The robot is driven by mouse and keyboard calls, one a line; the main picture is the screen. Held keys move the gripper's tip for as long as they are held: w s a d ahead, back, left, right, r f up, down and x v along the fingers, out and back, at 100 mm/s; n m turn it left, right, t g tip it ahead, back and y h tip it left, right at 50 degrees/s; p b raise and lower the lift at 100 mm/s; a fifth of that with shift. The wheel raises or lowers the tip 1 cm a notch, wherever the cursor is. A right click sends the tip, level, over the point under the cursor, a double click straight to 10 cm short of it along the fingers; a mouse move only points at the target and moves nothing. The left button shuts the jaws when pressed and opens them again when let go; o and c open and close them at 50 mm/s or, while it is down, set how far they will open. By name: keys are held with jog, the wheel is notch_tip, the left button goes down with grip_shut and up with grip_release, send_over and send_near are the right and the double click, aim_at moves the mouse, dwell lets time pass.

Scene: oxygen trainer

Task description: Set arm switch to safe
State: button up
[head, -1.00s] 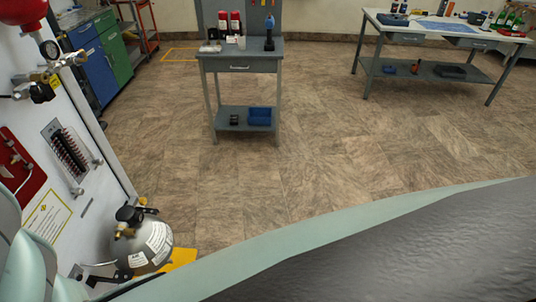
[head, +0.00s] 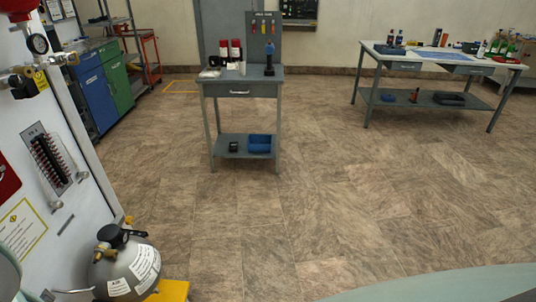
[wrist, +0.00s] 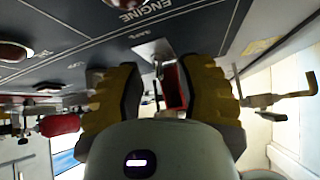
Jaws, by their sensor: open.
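My gripper (wrist: 160,72) shows in the wrist view, with its two yellow and black fingers apart. It is close to a dark panel (wrist: 60,68) lettered ENGINE. A small red piece (wrist: 172,88) beside a pale metal plate (wrist: 152,50) shows in the gap between the fingers. It may be the arm switch or its guard, but I cannot read a label on it. I cannot tell whether the fingers touch it. Neither the gripper nor a switch marked arm can be made out in the head view.
A white trainer panel (head: 85,225) with a gauge (head: 39,44) and a breaker strip (head: 50,160) stands at left. A grey spherical bottle (head: 125,270) sits at its foot. A small grey cart (head: 240,90) and a workbench (head: 445,65) stand beyond open floor.

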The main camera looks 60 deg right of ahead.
jog(key=v, duration=1.2)
dwell(0.3)
